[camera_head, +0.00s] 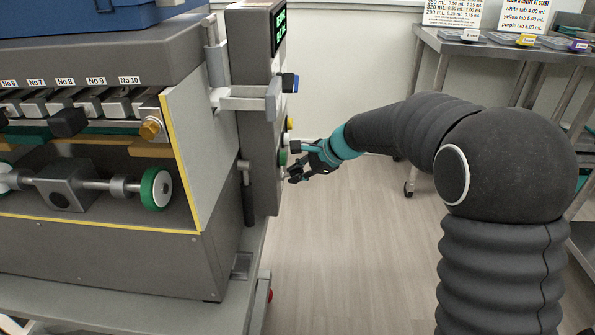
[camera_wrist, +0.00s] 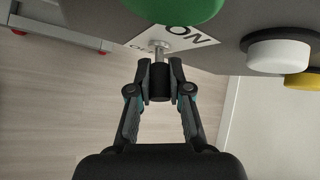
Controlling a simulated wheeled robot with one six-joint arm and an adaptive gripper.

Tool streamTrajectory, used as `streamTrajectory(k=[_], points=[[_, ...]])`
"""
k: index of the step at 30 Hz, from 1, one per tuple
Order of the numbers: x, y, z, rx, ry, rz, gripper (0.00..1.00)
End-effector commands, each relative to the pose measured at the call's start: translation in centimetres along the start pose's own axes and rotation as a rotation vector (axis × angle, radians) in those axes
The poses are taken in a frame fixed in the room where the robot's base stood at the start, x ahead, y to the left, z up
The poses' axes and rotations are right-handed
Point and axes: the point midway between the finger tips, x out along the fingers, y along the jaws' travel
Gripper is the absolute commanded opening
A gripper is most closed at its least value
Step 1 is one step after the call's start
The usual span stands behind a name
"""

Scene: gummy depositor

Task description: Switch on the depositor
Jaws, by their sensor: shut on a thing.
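The depositor (camera_head: 100,262) fills the left of the head view, with a tall grey control box (camera_head: 255,130) on its right side. In the wrist view, a metal switch stem (camera_wrist: 158,48) sticks out from a white ON/OFF label (camera_wrist: 192,38) and ends in a black cylindrical tip (camera_wrist: 160,84). My gripper (camera_wrist: 160,74) is shut on that black tip, one finger on each side. In the head view, my gripper (camera_head: 294,174) is at the control box's lower right face, where the switch itself cannot be made out.
A large green button (camera_wrist: 178,8) sits right beside the switch. A white button (camera_wrist: 278,57) and a yellow button (camera_wrist: 304,79) lie to its right. A metal table (camera_head: 480,48) with labelled trays stands at the back right. The floor between is clear.

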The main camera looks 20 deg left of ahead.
Motion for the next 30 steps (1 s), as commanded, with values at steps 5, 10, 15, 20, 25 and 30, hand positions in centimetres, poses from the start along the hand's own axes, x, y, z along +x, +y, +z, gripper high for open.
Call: streamTrajectory(k=[5, 10, 15, 20, 25, 30], points=[[-0.05, -0.22, 0.24, -0.012, 0.032, 0.017, 0.0], [-0.06, -0.24, 0.28, -0.016, 0.044, 0.024, 0.0], [-0.06, -0.24, 0.28, -0.016, 0.045, 0.025, 0.0], [-0.06, -0.25, 0.28, -0.016, 0.045, 0.024, 0.0], [-0.07, -0.21, 0.26, -0.016, 0.045, 0.025, 0.44], [-0.17, -0.16, 0.08, -0.014, 0.046, 0.025, 0.44]])
